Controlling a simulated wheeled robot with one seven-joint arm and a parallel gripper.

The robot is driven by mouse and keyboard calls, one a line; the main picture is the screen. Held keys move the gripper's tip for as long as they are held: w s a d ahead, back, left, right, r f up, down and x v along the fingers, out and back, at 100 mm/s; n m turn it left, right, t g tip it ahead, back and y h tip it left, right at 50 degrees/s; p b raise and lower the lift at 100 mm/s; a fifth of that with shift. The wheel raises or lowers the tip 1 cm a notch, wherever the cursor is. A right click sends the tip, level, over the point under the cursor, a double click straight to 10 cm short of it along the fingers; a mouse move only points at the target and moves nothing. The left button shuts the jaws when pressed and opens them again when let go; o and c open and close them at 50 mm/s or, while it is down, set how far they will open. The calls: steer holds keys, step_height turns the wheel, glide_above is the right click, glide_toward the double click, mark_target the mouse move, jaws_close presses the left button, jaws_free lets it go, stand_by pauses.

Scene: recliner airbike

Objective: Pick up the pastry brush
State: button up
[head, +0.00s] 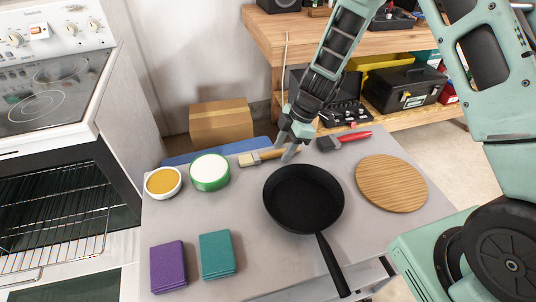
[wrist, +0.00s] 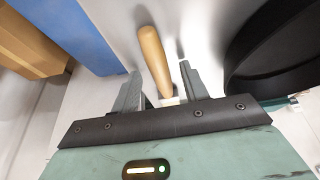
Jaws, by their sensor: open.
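The pastry brush (head: 250,159) lies on the grey counter in the head view, its pale bristle end to the left and its wooden handle running right under my gripper (head: 290,152). In the wrist view the rounded wooden handle (wrist: 153,62) shows between the two fingers of my gripper (wrist: 160,76). The fingers are apart, one on each side of the handle, with a visible gap on the right side. Part of the brush is hidden behind the gripper body in the wrist view. I cannot tell whether a finger touches the handle.
A black frying pan (head: 303,200) sits just in front of the gripper. A red-handled tool (head: 350,137) lies to its right, and a round wooden board (head: 391,184) beyond. A green-rimmed bowl (head: 210,172) and a small white bowl (head: 163,182) stand left.

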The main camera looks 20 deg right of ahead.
jaws_close()
steer(key=shift+r, duration=0.1)
step_height(320, 180, up, 10)
steer(key=shift+b, duration=0.4)
